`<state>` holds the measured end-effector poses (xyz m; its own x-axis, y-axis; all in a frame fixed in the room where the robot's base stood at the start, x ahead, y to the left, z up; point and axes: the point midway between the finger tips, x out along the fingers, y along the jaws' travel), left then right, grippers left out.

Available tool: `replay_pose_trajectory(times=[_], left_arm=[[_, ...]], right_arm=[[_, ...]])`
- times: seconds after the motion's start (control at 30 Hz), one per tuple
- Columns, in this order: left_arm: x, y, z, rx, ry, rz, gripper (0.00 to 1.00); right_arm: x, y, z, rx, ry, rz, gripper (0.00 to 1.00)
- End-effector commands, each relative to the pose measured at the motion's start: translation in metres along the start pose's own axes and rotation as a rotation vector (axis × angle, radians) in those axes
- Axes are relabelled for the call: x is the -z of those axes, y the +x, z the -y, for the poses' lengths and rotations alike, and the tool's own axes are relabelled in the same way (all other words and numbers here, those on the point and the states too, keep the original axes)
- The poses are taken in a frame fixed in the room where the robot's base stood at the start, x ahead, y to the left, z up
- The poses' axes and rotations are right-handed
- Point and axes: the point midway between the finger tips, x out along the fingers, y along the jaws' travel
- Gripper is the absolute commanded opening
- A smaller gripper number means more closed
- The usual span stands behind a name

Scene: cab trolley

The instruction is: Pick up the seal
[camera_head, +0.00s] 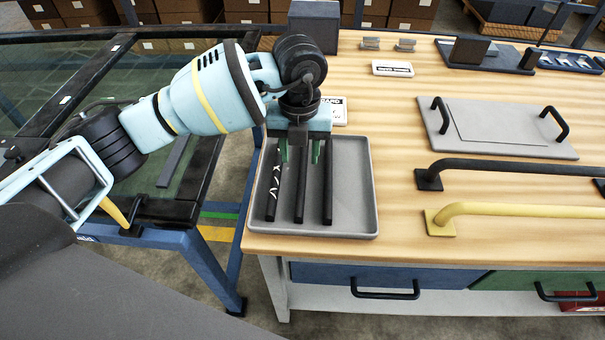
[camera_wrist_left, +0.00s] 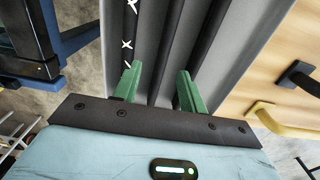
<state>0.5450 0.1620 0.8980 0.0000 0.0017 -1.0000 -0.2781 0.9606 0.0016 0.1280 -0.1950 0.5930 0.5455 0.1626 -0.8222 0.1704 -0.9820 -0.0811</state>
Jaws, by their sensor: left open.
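Three long black seal strips lie side by side in a grey tray (camera_head: 351,215) on the workbench. The left strip (camera_head: 273,190) has white cross marks; the middle strip (camera_head: 300,190) and the right strip (camera_head: 327,190) look plain. My left gripper (camera_head: 299,153) points down over the far part of the tray, its green fingers open and in line with the middle strip. In the left wrist view, the open fingers (camera_wrist_left: 158,86) are over the tray, with the marked strip (camera_wrist_left: 129,30) beside the left finger. Whether the fingertips touch anything is unclear. My right gripper is out of view.
A dark box (camera_head: 314,22) and a white label card (camera_head: 339,110) stand behind the tray. Right of it are a grey panel with two handles (camera_head: 500,128), a black rail (camera_head: 520,166) and a yellow rail (camera_head: 520,210). A glass-paned frame (camera_head: 60,75) is at left.

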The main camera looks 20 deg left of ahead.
Motion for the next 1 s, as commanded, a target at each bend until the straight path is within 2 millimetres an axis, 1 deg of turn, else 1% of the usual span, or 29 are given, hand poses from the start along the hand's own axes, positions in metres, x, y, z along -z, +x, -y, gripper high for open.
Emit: replay_pose_trajectory(times=[0.03,0.27,0.37,0.53,0.63,0.7,0.87,0.9,1.0], left_arm=[[0.000,0.004,0.000,0.000,0.000,-0.001,0.42],[0.000,0.009,0.001,0.000,0.001,-0.002,0.42],[0.000,0.019,0.002,0.000,0.002,-0.003,0.42],[-0.001,0.043,0.005,0.000,0.001,-0.004,0.42],[-0.002,0.054,0.005,0.001,0.002,-0.002,0.42],[-0.002,0.057,0.005,0.001,0.002,-0.001,0.42],[-0.002,0.057,0.005,0.001,0.002,0.000,0.42],[-0.002,0.057,0.005,0.002,0.002,0.000,0.39],[-0.002,0.057,0.005,0.002,0.002,0.000,0.26]], right_arm=[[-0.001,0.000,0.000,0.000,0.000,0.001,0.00],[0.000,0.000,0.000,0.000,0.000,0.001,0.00],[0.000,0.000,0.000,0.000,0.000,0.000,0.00],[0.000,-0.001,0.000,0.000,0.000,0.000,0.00],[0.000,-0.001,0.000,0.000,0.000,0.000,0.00],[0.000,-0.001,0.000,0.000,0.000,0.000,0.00],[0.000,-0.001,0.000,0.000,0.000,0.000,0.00],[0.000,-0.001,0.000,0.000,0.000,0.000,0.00],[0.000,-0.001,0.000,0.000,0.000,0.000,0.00]])
